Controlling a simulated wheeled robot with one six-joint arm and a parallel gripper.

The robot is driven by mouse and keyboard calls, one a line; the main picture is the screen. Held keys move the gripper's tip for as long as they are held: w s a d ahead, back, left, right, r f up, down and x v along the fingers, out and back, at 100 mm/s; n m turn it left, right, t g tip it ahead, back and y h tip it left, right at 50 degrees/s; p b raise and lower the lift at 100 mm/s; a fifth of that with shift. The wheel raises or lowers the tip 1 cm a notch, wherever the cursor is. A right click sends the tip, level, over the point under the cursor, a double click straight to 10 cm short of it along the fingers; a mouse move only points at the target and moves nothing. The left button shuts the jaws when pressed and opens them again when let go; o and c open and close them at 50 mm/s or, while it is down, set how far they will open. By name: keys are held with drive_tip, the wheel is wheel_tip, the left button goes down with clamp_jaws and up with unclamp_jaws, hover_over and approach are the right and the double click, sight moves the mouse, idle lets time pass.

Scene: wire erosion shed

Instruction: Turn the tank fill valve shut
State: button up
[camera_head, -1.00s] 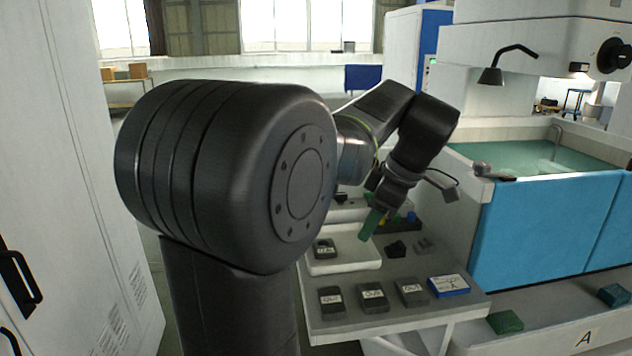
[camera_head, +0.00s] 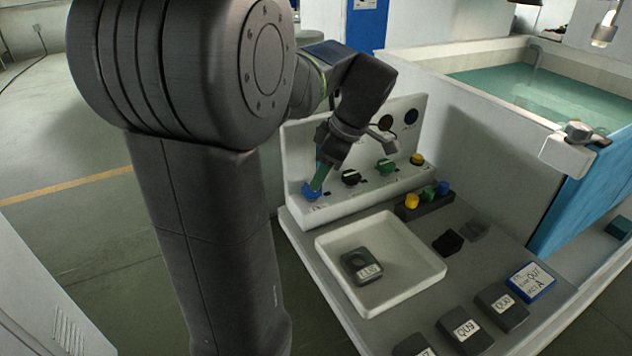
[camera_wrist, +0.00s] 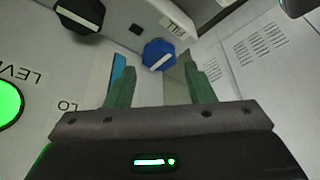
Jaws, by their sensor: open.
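In the wrist view the blue knob (camera_wrist: 157,50) carries a slanted white pointer bar. My gripper (camera_head: 319,181) is right at the knob in the head view. In the wrist view my gripper (camera_wrist: 160,67) is open, with two green fingers apart and the knob just beyond and between their tips. I cannot tell whether they touch it. Nothing is held.
A black knob (camera_head: 350,177), a green knob (camera_head: 386,167) and a yellow knob (camera_head: 417,159) follow to the right. The water tank (camera_head: 540,95) is at the back right.

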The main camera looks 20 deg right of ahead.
sight(312, 192)
drive_tip(key=shift+x, duration=1.85)
drive_tip(key=c, duration=0.7)
